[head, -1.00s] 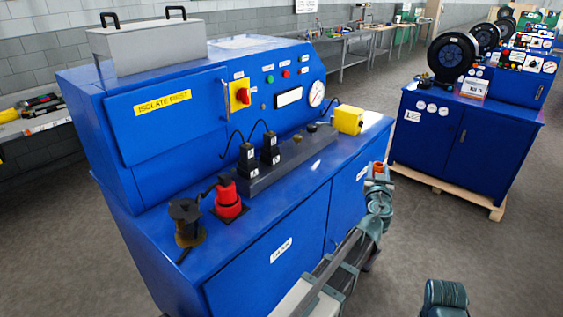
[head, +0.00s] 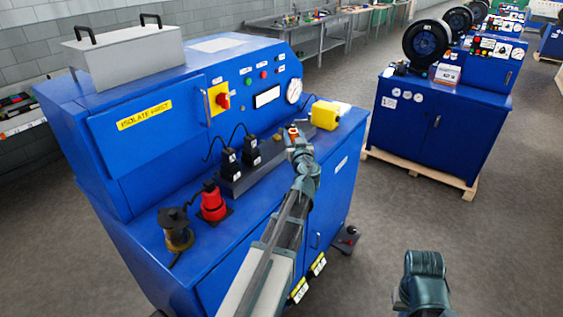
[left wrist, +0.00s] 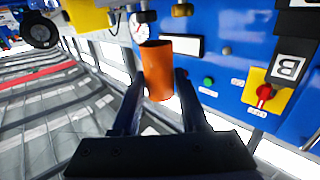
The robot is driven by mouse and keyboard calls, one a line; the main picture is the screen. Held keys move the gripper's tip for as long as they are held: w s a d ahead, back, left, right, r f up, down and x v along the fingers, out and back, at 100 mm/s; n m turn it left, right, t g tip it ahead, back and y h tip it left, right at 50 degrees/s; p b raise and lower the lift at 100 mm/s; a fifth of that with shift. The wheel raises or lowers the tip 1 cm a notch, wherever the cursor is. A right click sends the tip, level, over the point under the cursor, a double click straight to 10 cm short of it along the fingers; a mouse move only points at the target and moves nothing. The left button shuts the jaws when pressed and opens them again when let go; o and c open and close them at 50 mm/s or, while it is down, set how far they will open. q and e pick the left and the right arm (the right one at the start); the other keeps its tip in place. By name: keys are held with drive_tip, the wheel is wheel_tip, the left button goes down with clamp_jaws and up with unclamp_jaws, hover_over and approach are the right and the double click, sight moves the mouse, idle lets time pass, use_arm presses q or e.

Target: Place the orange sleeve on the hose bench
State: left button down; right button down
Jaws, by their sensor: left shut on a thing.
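The orange sleeve (head: 293,131) is a small open tube. In the left wrist view the orange sleeve (left wrist: 157,72) stands between the two fingers. My left gripper (head: 297,137) is shut on it and holds it in front of the near blue bench (head: 290,225), by the right end of its top. The wrist view also shows my left gripper (left wrist: 158,88). I cannot tell which blue bench is the hose bench.
The near bench carries a yellow block (head: 324,115), a grey bar with black plugs (head: 233,178), a red fitting (head: 213,204) and a dark spool (head: 177,231). A second blue bench (head: 430,125) with a black hose reel (head: 426,42) stands on a pallet behind. Open floor lies between.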

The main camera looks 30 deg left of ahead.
use_arm(q)
wheel_tip(320, 180, down, 6)
drive_tip(key=b, duration=0.4)
drive_tip(key=shift+r+b, duration=0.2)
drive_tip(key=shift+b, duration=0.2)
drive_tip(key=shift+f, duration=0.1)
wheel_tip(320, 180, down, 4)
drive_tip(key=b, duration=0.3)
drive_tip(key=shift+r+b, duration=0.25)
drive_tip(key=shift+b, duration=0.1)
drive_tip(key=shift+f, duration=0.2)
drive_tip(key=shift+c, duration=2.1)
unclamp_jaws()
drive_tip(key=shift+r, duration=0.15)
